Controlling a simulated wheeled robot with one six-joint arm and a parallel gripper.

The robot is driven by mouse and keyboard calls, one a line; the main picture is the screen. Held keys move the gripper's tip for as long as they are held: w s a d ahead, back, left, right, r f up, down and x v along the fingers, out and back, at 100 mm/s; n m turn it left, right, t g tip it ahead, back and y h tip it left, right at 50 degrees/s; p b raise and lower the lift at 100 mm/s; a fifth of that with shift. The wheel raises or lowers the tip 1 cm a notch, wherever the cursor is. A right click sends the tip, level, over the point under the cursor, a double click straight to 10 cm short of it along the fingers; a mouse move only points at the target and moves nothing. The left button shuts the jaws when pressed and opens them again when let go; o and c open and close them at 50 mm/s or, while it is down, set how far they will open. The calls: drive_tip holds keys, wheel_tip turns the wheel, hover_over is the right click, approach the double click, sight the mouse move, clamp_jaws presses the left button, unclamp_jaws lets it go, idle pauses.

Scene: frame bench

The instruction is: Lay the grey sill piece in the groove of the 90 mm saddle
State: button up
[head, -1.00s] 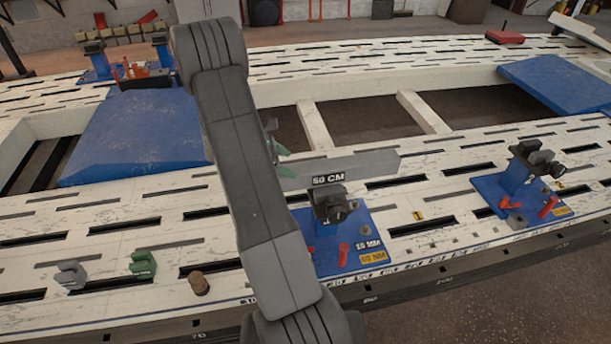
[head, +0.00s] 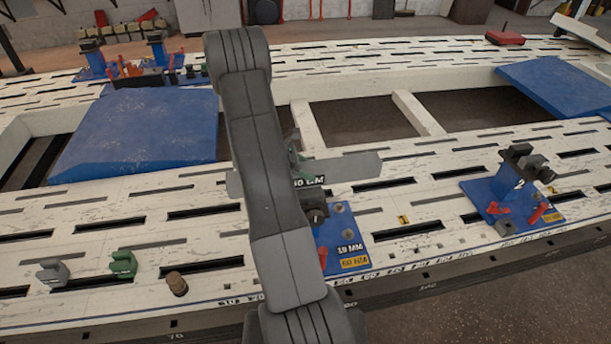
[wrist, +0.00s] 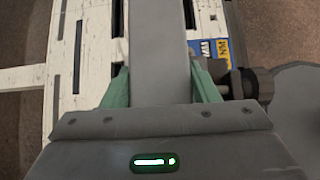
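The grey sill piece (head: 345,167) is a long flat bar. My gripper (wrist: 160,88) has green fingers against both sides of it in the wrist view, and the bar runs forward between them. In the head view the bar lies level, above or just behind a dark saddle on a blue base plate (head: 338,232). A second saddle, marked 2 (head: 518,183), stands to the right.
A grey clip (head: 53,271), a green clip (head: 123,263) and a brown peg (head: 177,284) stand on the slotted white bench at front left. Blue panels (head: 140,132) lie farther back. Open gaps show between the bench's beams.

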clamp_jaws()
drive_tip(key=shift+w+r, duration=0.1)
drive_tip(key=shift+r, duration=0.1)
